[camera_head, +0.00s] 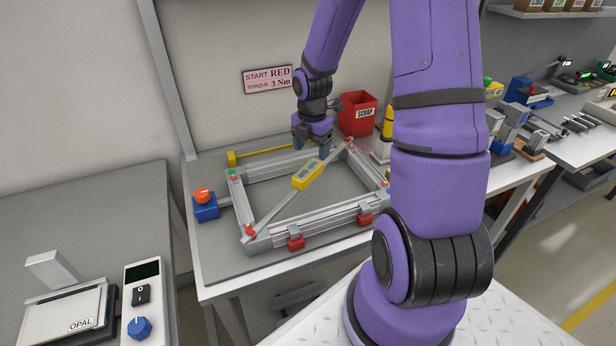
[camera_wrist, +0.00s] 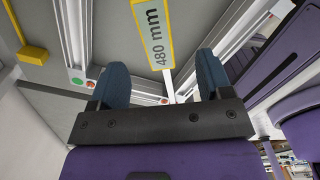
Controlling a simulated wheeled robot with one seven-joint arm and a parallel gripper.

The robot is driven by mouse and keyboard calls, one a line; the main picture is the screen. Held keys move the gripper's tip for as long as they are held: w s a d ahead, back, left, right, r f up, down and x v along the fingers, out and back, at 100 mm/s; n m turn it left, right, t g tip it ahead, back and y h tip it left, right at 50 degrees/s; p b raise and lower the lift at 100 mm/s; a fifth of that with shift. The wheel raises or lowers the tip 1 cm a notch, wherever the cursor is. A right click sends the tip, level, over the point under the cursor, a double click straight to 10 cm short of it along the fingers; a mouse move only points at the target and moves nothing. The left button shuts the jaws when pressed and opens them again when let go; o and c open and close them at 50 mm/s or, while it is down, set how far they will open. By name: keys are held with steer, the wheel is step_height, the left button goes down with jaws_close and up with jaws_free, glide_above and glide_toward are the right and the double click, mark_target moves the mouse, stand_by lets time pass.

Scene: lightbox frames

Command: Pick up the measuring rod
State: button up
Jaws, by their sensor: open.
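The measuring rod (camera_head: 281,211) is a thin silver bar lying diagonally across the metal frame (camera_head: 272,242), with red ends and a yellow label block. In the wrist view its yellow block reads 480 mm (camera_wrist: 154,38), and the bar runs down between my fingers in the picture. My gripper (camera_head: 311,147) is open and empty, pointing down near the frame's back side, behind the yellow block. Its two blue fingers show in the wrist view (camera_wrist: 163,82). I cannot tell how high they are above the rod.
A yellow bar with a block (camera_head: 232,158) lies behind the frame. An orange-topped blue button box (camera_head: 205,207) stands left, a red SCRAP bin (camera_head: 357,115) at the back right. Red clamps (camera_head: 296,243) sit along the front side.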

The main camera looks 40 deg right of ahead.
mark_target(308, 169)
step_height(308, 169, down, 4)
steer(key=shift+r, duration=0.25)
steer(key=shift+w+a+f, duration=0.1)
steer(key=shift+a+f, duration=0.05)
steer(key=shift+f, duration=0.7)
steer(key=shift+w+a+f, duration=0.1)
steer(key=shift+a+f, duration=0.05)
steer(key=shift+f, duration=0.75)
steer(key=shift+a+f, duration=0.15)
steer(key=shift+f, duration=0.7)
steer(key=c, duration=1.3)
steer(key=shift+r, duration=0.2)
